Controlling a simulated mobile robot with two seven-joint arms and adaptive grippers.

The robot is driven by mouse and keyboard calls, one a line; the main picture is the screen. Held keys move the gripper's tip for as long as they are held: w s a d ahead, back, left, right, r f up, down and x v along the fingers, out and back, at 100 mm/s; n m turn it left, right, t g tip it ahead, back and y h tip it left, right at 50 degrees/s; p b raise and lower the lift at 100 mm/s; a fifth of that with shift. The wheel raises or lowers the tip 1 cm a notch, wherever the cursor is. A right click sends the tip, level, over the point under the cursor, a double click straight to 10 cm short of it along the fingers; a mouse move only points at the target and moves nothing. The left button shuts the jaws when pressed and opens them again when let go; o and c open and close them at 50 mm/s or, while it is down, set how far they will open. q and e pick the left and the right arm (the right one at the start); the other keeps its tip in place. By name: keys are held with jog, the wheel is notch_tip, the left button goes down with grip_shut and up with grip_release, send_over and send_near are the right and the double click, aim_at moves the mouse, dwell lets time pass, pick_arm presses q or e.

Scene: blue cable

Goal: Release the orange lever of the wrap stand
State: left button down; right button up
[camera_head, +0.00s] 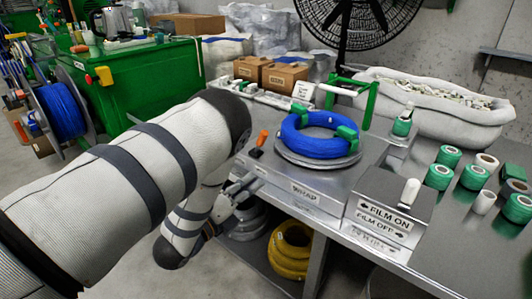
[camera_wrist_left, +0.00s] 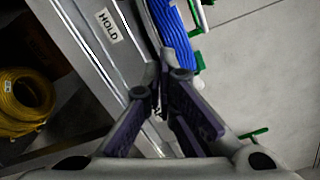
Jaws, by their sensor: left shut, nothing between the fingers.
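The orange lever (camera_head: 262,138) stands up at the left end of the metal wrap stand (camera_head: 330,206). A blue cable coil (camera_head: 312,144) with green clips lies on the stand's round plate. My left gripper (camera_head: 250,184) is in front of the stand's left end, below and left of the lever, and apart from it. In the left wrist view my left gripper (camera_wrist_left: 167,82) is shut with nothing held. A HOLD label (camera_wrist_left: 108,25) and the blue coil (camera_wrist_left: 174,38) show beyond the fingers. I cannot make out the lever there. My right gripper is not in view.
A yellow coil (camera_head: 290,250) lies on the shelf under the bench, also in the left wrist view (camera_wrist_left: 24,102). The film box (camera_head: 390,207) with a white handle is right of the stand. Green rolls (camera_head: 438,177) stand at the right. Cardboard boxes (camera_head: 284,77) are behind.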

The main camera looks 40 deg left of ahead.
aim_at(261, 142)
pick_arm(q)
jog(key=w+b, duration=0.1)
jog(key=w, duration=0.9)
jog(key=shift+d, duration=0.15)
jog(key=a, duration=0.1)
jog(key=a+r, duration=0.1)
jog(key=shift+w+a+r, duration=0.3)
jog(key=shift+w+a+r+p, duration=0.15)
jog(key=shift+a+p, duration=0.15)
jog(key=shift+a, duration=0.2)
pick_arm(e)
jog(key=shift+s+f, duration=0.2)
